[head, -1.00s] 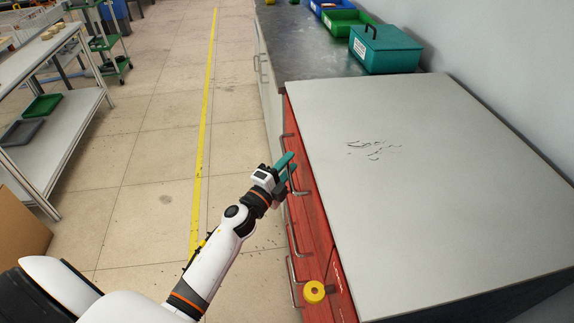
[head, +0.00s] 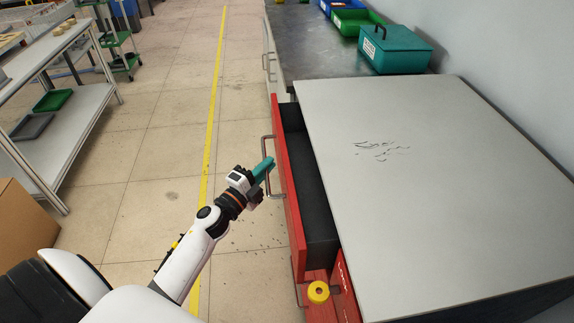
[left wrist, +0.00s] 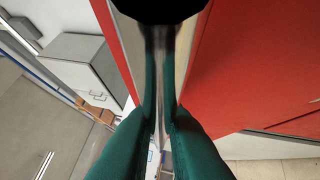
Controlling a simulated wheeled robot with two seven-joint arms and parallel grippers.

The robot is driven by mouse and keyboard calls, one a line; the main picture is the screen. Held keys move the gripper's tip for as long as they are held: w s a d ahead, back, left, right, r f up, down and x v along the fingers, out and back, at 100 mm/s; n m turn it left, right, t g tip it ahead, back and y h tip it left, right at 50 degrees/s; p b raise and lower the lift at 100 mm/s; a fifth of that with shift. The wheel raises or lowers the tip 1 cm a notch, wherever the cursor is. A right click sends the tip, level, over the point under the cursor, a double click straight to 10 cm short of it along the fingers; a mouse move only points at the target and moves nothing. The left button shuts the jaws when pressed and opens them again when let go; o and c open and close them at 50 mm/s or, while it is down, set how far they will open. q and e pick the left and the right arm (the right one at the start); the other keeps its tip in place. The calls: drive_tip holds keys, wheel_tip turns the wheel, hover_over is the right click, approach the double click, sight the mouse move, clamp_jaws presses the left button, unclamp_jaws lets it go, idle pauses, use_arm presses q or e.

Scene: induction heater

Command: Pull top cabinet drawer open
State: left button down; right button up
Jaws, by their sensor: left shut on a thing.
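The top drawer (head: 289,190) of the red cabinet stands partly open, and its dark inside shows between the red front and the grey top. A metal bar handle (head: 267,146) is on its front. My left gripper (head: 265,168), with green fingers, is shut on this handle. In the left wrist view the fingers (left wrist: 160,120) close around the metal handle (left wrist: 160,75) beside the red drawer front (left wrist: 240,60). My right gripper is not in view.
The grey cabinet top (head: 430,190) carries dark marks. A teal box (head: 393,48) stands on the far counter. A white shelf table (head: 70,120) and cardboard box (head: 25,222) are at left. Floor left of the drawer is clear.

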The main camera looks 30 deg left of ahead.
use_arm(q)
drive_tip(key=s+a+b, duration=0.1)
drive_tip(key=s+a, duration=0.6)
drive_tip(key=a, duration=0.3)
drive_tip(key=s+a, duration=0.8)
drive_tip(key=a, duration=0.2)
drive_tip(key=shift+s+a+b, duration=0.25)
drive_tip(key=shift+a+b, duration=0.05)
drive_tip(key=shift+b, duration=0.05)
drive_tip(key=c, duration=1.5)
unclamp_jaws()
drive_tip(key=shift+s, duration=0.1)
drive_tip(key=s, duration=0.4)
drive_tip(key=s+a+f+b, duration=0.1)
drive_tip(key=s, duration=0.6)
drive_tip(key=shift+s+a+f+b, duration=0.2)
drive_tip(key=shift+s+f+b, duration=0.15)
drive_tip(key=shift+f, duration=0.1)
